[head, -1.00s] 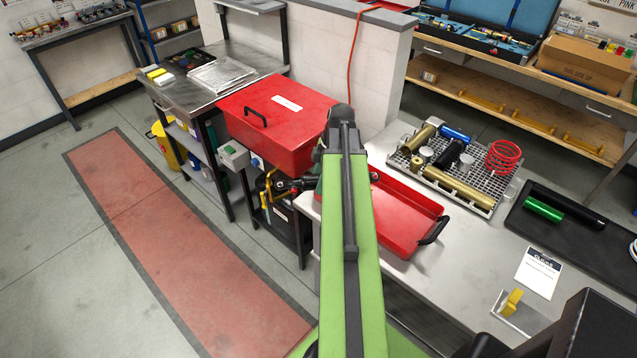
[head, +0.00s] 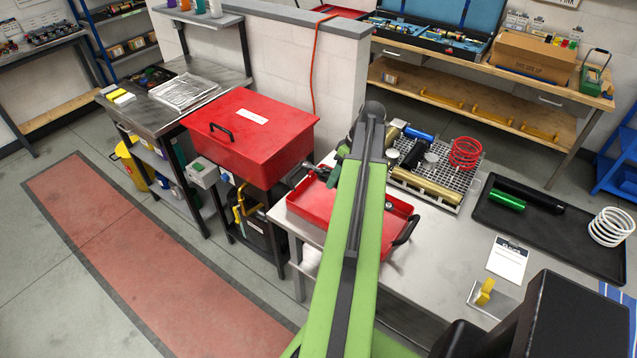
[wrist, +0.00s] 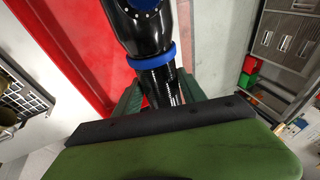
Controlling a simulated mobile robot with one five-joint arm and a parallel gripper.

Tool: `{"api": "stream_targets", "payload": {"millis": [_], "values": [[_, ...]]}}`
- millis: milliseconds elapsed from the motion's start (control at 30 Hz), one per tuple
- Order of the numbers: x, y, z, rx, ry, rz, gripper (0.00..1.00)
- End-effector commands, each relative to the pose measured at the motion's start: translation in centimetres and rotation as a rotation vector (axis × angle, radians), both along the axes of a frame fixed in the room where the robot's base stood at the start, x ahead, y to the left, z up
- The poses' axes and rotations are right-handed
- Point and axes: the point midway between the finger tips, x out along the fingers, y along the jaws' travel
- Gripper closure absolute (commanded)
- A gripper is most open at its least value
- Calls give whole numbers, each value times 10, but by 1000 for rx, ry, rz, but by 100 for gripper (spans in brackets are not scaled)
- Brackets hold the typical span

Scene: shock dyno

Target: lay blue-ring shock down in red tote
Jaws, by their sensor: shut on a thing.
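The blue-ring shock is a black cylinder with a blue band (wrist: 160,57) in the wrist view. My gripper (wrist: 163,98) is shut on its ribbed black part just below the band. In the head view my gripper (head: 333,176) is over the left back part of the red tote (head: 312,207), with a dark end of the shock (head: 294,176) sticking out to the left. The tote is a shallow red tray with a black handle on the bench. My arm hides its middle. I cannot tell whether the shock touches the tote.
A red lidded tank (head: 255,140) stands left of the bench. Behind and right of the tote, a grey grid rack (head: 440,190) holds several parts and a red spring. A black tray (head: 560,235) lies further right.

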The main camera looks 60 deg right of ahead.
Motion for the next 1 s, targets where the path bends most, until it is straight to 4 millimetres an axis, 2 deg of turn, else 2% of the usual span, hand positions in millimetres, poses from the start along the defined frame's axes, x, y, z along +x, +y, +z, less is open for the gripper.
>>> {"api": "stream_targets", "payload": {"millis": [167, 367, 567, 1000], "values": [[-3, -2, 1, 10, 4, -22, 100], [-4, -2, -7, 9, 3, -21, 100], [-4, -2, -28, 8, 4, -20, 100], [-4, -2, -89, 8, 3, -21, 100]]}}
